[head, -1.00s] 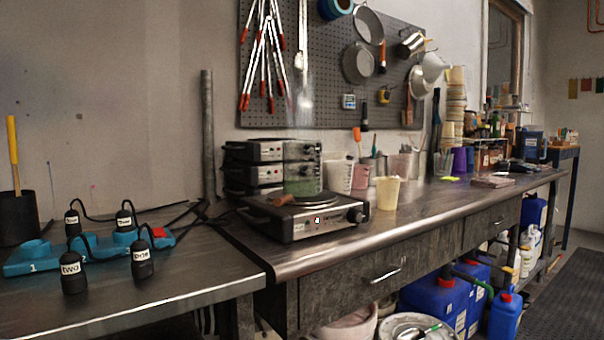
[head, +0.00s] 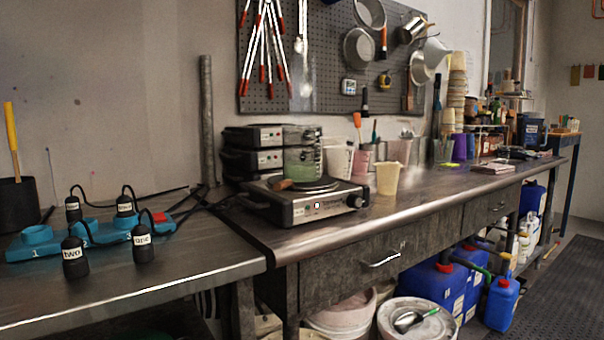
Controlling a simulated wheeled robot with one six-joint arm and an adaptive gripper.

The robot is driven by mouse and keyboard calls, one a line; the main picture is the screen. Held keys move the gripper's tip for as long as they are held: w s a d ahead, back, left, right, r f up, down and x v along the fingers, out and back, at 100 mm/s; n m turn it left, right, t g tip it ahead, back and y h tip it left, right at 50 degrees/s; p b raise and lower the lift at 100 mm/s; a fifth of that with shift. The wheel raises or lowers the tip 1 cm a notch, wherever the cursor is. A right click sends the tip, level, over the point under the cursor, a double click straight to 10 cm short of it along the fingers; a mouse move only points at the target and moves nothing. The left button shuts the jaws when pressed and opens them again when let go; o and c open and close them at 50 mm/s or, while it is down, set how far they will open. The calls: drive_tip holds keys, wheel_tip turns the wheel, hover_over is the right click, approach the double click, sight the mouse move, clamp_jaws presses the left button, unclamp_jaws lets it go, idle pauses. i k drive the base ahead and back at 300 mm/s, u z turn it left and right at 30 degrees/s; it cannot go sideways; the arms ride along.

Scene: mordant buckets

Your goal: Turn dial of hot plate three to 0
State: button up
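One hot plate (head: 318,207) stands alone at the front left of the bench, with a round burner on top and a dark dial (head: 354,201) at the right end of its front. A small light shows on that front; the label and the dial's setting are too small to read. More hot plate units (head: 262,135) are stacked behind it against the wall. A glass beaker with green liquid (head: 302,161) is at the lone plate's back edge; I cannot tell if it rests on it. My gripper is not in view.
A cream cup (head: 388,178) stands right of the hot plate. Labelled black plugs (head: 74,258) and a blue power strip (head: 38,240) lie on the left table, with cables running to the plates. Blue canisters (head: 437,290) and buckets (head: 418,322) sit under the bench.

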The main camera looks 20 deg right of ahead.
sight(354, 200)
drive_tip(key=k, duration=0.5)
drive_tip(key=u, duration=1.3)
drive_tip(key=i, duration=1.05)
drive_tip(key=z, duration=1.9)
